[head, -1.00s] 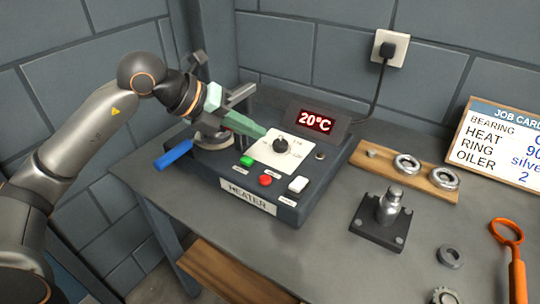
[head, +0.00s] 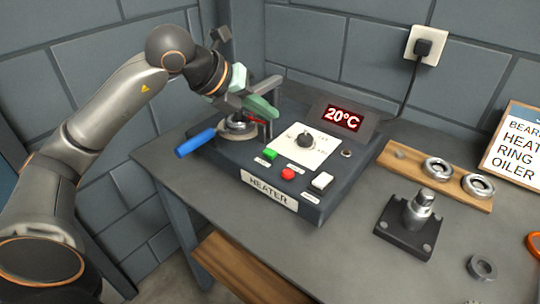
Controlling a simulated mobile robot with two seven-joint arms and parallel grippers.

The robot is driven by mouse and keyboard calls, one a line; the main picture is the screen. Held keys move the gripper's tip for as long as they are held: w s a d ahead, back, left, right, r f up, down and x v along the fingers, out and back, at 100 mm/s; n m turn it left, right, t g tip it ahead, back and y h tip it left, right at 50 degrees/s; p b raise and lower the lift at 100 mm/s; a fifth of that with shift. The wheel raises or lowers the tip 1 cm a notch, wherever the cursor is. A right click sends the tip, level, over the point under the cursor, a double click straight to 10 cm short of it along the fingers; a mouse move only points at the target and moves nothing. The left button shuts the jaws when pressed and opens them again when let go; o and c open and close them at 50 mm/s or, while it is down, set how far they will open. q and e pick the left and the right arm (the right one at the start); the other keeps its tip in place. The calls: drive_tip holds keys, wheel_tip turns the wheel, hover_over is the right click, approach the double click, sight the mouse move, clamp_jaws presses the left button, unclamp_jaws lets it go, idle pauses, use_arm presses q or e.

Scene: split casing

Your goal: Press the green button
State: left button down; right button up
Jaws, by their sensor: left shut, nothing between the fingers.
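The green button (head: 270,154) sits on the front left of the heater's top panel (head: 262,172), left of a red button (head: 288,174). The dark heater box carries a dial (head: 305,140) on a white plate and a display (head: 342,118) reading 20°C. My left gripper (head: 272,113) is shut and empty. In the picture it is above the green button and left of the dial, apart from the button. My right gripper is not in view.
A blue handle (head: 196,142) sticks out at the heater's left. A white switch (head: 321,181) is right of the red button. A wooden rack with rings (head: 437,168) and a metal post on a base (head: 408,228) stand to the right. The front tabletop is clear.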

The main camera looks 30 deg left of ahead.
sight(270, 153)
use_arm(q)
wheel_tip(270, 153, down, 6)
drive_tip(key=b, duration=0.5)
drive_tip(key=shift+f, duration=0.4)
idle(0.4)
idle(0.9)
drive_tip(key=shift+f, duration=0.1)
drive_tip(key=shift+f+b, duration=0.35)
drive_tip(key=shift+b, duration=0.2)
